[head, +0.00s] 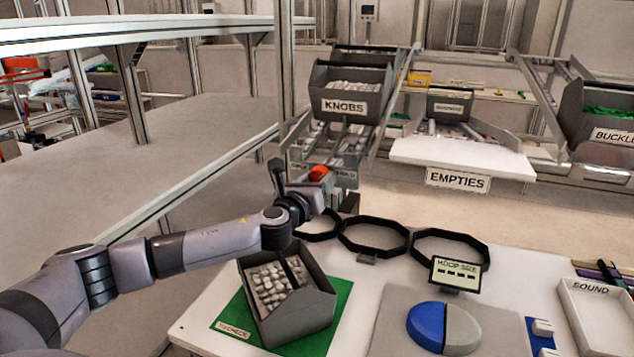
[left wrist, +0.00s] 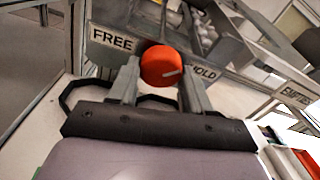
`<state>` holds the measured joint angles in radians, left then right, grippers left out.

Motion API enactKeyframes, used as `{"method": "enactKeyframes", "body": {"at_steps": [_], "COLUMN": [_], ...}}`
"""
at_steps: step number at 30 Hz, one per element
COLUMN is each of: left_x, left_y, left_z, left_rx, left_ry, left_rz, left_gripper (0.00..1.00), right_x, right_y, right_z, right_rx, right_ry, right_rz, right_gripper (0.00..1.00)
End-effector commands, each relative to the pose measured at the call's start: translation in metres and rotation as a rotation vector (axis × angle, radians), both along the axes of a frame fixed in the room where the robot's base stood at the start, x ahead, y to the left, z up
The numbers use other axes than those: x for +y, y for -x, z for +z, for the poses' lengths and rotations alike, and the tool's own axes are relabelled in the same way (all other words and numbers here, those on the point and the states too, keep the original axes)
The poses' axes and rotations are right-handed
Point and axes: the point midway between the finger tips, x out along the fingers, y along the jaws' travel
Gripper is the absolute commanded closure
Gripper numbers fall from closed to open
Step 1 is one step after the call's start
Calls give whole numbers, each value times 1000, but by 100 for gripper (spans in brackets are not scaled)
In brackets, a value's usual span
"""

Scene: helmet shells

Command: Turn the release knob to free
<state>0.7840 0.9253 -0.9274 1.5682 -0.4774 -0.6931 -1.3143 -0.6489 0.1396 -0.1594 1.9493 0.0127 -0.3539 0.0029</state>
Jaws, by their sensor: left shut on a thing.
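The release knob is a round orange-red knob (head: 318,172) on the front of the rack under the KNOBS bin. It also shows in the left wrist view (left wrist: 160,64), with a short pale mark at its right side, pointing toward the HOLD label (left wrist: 205,75). The FREE label (left wrist: 112,39) is to the knob's left. My left gripper (head: 312,190) is at the knob, and in the left wrist view its two fingers (left wrist: 160,80) are on either side of it, shut on it. My right gripper is not in view.
The KNOBS bin (head: 350,92) is above the knob. Black hoops (head: 374,250) lie on the white table right of my left arm. A grey bin of pale pieces (head: 300,325) stands on a green mat (head: 232,318) below the arm. A shelf labelled EMPTIES (head: 460,158) is to the right.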

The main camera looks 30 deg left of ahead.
Motion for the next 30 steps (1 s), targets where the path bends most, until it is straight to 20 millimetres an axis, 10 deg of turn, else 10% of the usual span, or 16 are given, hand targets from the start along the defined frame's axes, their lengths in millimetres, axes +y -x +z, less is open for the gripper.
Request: {"method": "enactKeyframes", "body": {"at_steps": [30], "left_x": [0], "left_y": [0], "left_z": [-2], "left_rx": [-103], "left_ry": [432], "left_rz": [-89], "left_gripper": [82], "right_x": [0], "right_y": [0], "right_z": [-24], "right_rx": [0], "right_ry": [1], "right_rz": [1], "right_gripper": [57]}}
